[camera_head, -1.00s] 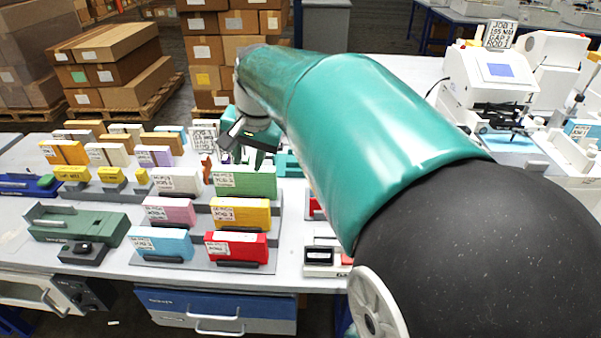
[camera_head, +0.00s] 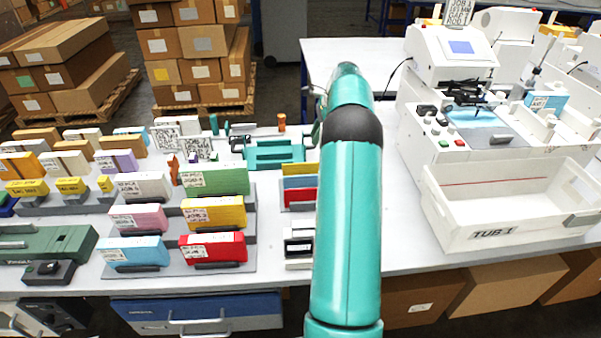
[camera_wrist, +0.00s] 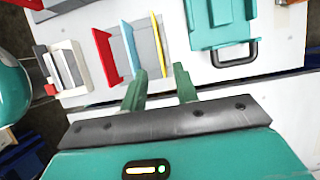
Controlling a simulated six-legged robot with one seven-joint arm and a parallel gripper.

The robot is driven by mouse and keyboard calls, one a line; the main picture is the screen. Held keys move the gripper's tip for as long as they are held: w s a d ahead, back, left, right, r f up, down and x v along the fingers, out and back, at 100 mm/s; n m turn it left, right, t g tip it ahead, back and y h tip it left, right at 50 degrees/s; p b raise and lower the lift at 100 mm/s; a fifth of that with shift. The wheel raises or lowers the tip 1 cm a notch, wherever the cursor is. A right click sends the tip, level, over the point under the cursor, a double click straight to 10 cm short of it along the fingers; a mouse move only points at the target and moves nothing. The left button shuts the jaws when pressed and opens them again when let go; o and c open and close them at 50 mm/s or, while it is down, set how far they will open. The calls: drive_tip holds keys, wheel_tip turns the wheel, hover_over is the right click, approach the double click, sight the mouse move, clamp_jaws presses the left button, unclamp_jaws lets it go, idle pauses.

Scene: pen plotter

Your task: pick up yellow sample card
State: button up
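The yellow sample card (camera_wrist: 157,42) is a thin upright plate in a small grey rack, at the right of a blue card (camera_wrist: 129,44) and a red card (camera_wrist: 107,57). In the head view the yellow card (camera_head: 299,169) shows as a thin strip behind the blue and red cards, left of my arm. My gripper (camera_wrist: 160,70) is open, with green fingers and nothing held between them. In the wrist view the near end of the yellow card lies between the fingertips; I cannot tell the height gap. My gripper is hidden behind my arm in the head view.
A teal tray with a dark handle (camera_wrist: 222,30) stands right of the rack. A small white-and-black device (camera_wrist: 65,68) stands left of it. Large coloured blocks, including a yellow one (camera_head: 213,212), stand further left. White tub (camera_head: 520,212) is at the right.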

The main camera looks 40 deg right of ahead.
hover_over(301, 167)
drive_tip(key=d, duration=0.2)
wheel_tip(301, 167, down, 8)
drive_tip(key=shift+s+x, duration=0.15)
drive_tip(key=shift+x, duration=0.7)
drive_tip(key=shift+s+x, duration=0.2)
drive_tip(key=shift+x, duration=0.6)
drive_tip(key=shift+s+x, duration=0.15)
drive_tip(key=shift+x, duration=0.7)
drive_tip(key=shift+a+f, duration=0.2)
drive_tip(key=shift+f, duration=0.15)
clamp_jaws()
